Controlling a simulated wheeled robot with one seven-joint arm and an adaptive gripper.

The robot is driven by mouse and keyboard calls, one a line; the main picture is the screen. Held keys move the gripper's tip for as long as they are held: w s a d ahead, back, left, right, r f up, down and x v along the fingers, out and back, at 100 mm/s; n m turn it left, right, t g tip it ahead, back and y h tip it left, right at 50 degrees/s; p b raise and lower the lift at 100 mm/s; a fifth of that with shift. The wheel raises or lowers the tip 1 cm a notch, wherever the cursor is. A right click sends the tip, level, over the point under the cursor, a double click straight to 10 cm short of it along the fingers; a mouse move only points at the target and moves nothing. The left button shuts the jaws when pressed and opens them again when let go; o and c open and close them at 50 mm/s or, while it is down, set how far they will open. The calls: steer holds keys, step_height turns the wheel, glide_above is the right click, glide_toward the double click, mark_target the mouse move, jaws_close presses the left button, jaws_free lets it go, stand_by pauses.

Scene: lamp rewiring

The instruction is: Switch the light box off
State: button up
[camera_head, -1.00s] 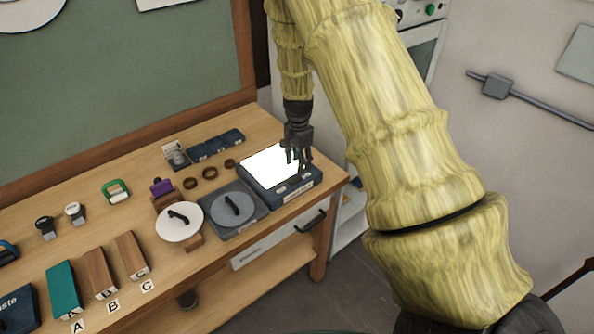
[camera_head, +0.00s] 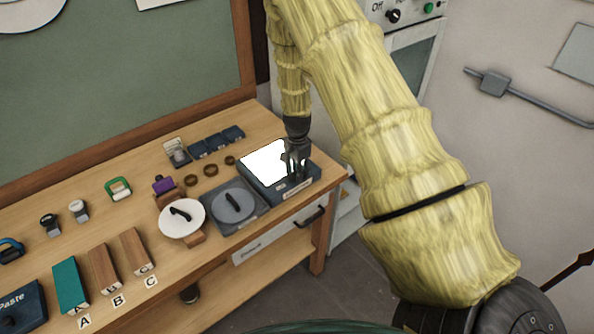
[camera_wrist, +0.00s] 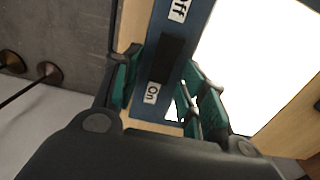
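The light box (camera_head: 288,190) stands at the right end of the bench, a dark blue case with its white panel (camera_head: 264,160) brightly lit. In the wrist view, the blue front strip (camera_wrist: 188,55) of the box carries an "Off" label (camera_wrist: 180,9) and an "On" label (camera_wrist: 152,93). A black switch (camera_wrist: 167,57) lies between the labels; I cannot tell which way it is set. My gripper (camera_head: 297,176) is over the front right part of the box, pointing down. Its teal-sided fingers (camera_wrist: 163,85) are apart, on either side of the strip near "On". Contact is unclear.
Left of the box are a grey pad with a round disc (camera_head: 232,206) and a white disc on a stand (camera_head: 182,218). Several dark rings (camera_head: 210,170) and small blue blocks (camera_head: 215,144) lie behind. A drawer handle (camera_head: 311,218) projects below the bench top.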

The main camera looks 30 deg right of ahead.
jaws_close()
steer(key=shift+s+a+r+h+b, duration=0.1)
steer(key=shift+a+h+b, duration=0.2)
steer(key=shift+h+b, duration=0.6)
steer(key=shift+a+r+h+b, duration=0.1)
steer(key=shift+a+h+b, duration=0.35)
steer(key=shift+h, duration=0.75)
steer(key=shift+d, duration=0.15)
steer(key=shift+o, duration=0.7)
jaws_free()
steer(key=shift+r, duration=0.1)
steer(key=v, duration=1.1)
steer(key=shift+s+r, duration=0.15)
steer(key=shift+r, duration=0.2)
